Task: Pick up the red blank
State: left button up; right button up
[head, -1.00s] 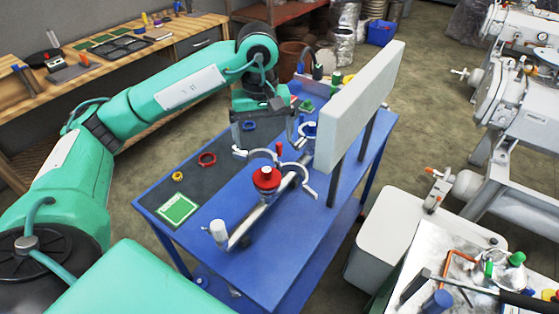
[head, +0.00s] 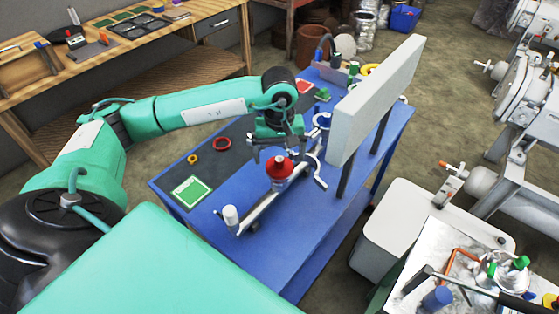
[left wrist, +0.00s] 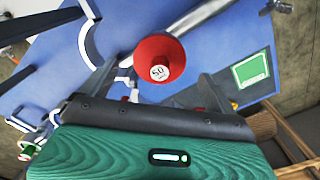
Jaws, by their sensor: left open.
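The red blank (head: 279,168) is a round red cap with a raised top, sitting on the metal pipe (head: 256,203) on the blue table. In the left wrist view the red blank (left wrist: 160,57) faces the camera, with a white label reading 50 at its centre. My left gripper (head: 276,158) is open, pointing down just above and behind the blank. In the left wrist view the blank is near the fingertips of my left gripper (left wrist: 163,78), roughly centred between them and not gripped. My right gripper is not in view.
A white panel (head: 376,100) on dark posts stands on the table (head: 290,235), right of the gripper. A curved silver clamp (head: 318,172) lies close to the blank. A red ring (head: 222,144), a yellow ring (head: 193,159) and a green card (head: 189,192) lie on the dark mat.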

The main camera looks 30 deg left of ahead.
pick_arm(q)
jog(key=shift+f, duration=1.4)
jog(key=c, duration=1.1)
jog(key=shift+w+r, duration=0.1)
jog(key=shift+r, duration=0.1)
